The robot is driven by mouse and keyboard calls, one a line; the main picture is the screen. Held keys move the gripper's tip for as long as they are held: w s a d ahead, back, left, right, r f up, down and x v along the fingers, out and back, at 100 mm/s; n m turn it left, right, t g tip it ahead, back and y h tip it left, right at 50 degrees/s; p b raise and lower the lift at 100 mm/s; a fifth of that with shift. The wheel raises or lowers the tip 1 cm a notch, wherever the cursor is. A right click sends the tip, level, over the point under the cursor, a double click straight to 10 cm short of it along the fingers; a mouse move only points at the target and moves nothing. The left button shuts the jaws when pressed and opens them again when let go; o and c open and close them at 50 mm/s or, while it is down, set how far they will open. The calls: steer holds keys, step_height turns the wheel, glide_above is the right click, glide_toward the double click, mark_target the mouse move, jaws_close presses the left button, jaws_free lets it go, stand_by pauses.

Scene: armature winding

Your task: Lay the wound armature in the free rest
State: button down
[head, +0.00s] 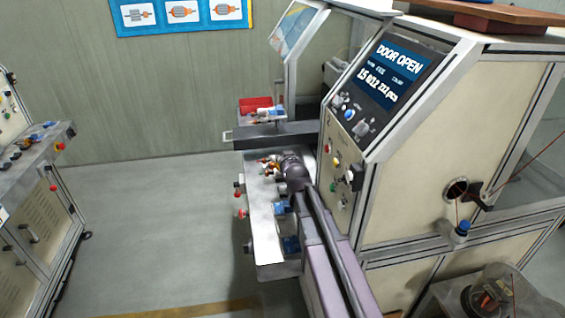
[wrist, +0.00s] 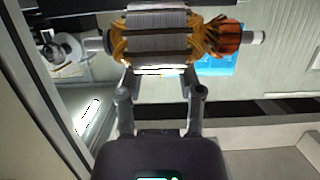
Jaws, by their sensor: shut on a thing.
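The wound armature (wrist: 156,40) lies crosswise at the top of the wrist view, with a grey laminated core, orange-copper windings and a copper commutator end at the right. My gripper (wrist: 159,82) is shut on it, one finger at each side of the core's lower part. In the head view, my arm reaches in from the lower right and its dark end is above the steel bench in front of the machine. The armature is too small or covered to make out surely there. I cannot tell which place is the free rest.
The steel bench (head: 262,225) carries small blue parts (head: 280,207) and coloured buttons on its left edge.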

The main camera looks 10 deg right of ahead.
steer(key=shift+w+a, duration=0.15)
steer(key=shift+w+f+g+p, duration=0.1)
steer(key=shift+w+g+p, duration=0.25)
steer(key=shift+g+p, duration=0.25)
steer(key=w+f+g+p, duration=0.1)
steer(key=g+p, duration=0.1)
steer(key=shift+w+a+p, duration=0.1)
steer(key=shift+w+p, duration=0.05)
steer(key=shift+p, duration=0.15)
steer(key=g+p, duration=0.1)
steer(key=f+g+p, duration=0.1)
steer(key=g, duration=0.1)
steer(key=shift+w, duration=0.1)
steer(key=shift+s+f+g+p, duration=0.25)
steer(key=shift+f+g+p, duration=0.05)
steer(key=shift+g+p, duration=0.55)
steer(key=shift+f+b, duration=0.25)
steer(key=shift+b, duration=0.05)
steer(key=shift+f+b, duration=3.15)
steer(key=shift+f+b, duration=0.35)
